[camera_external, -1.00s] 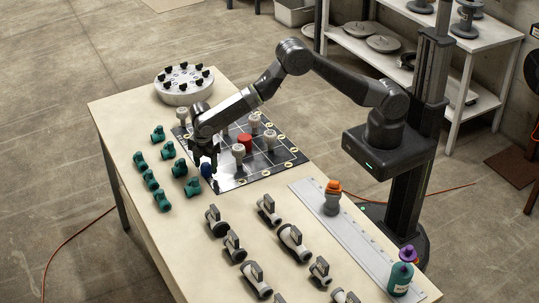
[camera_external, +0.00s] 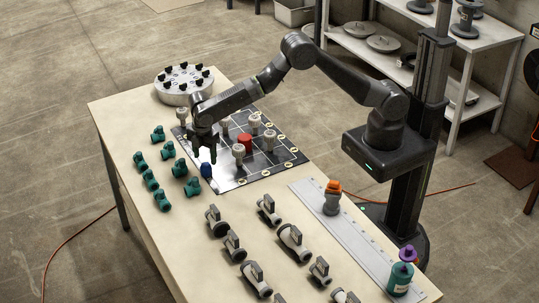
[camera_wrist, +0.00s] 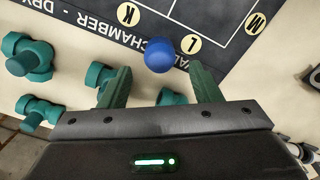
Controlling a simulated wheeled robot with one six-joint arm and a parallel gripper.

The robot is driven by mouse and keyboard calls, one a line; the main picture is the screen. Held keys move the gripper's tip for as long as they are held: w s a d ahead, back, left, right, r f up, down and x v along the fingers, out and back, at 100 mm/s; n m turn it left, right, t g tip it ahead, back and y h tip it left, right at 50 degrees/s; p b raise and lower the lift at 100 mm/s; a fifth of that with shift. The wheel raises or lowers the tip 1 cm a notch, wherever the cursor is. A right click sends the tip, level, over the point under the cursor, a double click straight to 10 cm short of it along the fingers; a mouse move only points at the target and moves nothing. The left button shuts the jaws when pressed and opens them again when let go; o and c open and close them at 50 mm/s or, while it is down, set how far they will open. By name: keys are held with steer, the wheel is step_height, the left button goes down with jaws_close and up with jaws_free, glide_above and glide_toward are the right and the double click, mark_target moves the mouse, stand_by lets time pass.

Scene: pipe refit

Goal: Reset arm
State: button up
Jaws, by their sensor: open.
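My gripper (camera_external: 204,155) is open and empty above the left edge of a dark gridded board. In the wrist view its two green fingers (camera_wrist: 160,85) stand apart. A blue round piece (camera_external: 206,170) is on the board's edge just below the fingertips. It shows in the wrist view (camera_wrist: 160,55) beyond the fingers, near the circles lettered K and L, and nothing grips it. A red cylinder (camera_external: 245,141) and several pale knobbed pieces (camera_external: 270,137) stand on the board (camera_external: 237,170).
Several teal pipe fittings (camera_external: 168,150) lie left of the board. Grey valves (camera_external: 291,241) lie in the foreground. A round metal carousel (camera_external: 184,86) stands at the back.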

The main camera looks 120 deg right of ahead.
mark_target(206, 164)
step_height(206, 164, down, 6)
steer(key=shift+r, duration=0.25)
step_height(206, 164, up, 11)
steer(key=shift+f+b, duration=0.1)
steer(key=shift+b, duration=0.65)
steer(key=s+d+m+p, duration=0.1)
steer(key=s+d+m, duration=0.6)
steer(key=s+d, duration=1.85)
steer(key=f, duration=0.3)
steer(key=s+a+f+p, duration=0.1)
steer(key=f, duration=0.2)
steer(key=s+f+p, duration=0.1)
steer(key=f, duration=0.3)
steer(key=shift+s+a, duration=0.25)
steer(key=shift+r, duration=0.3)
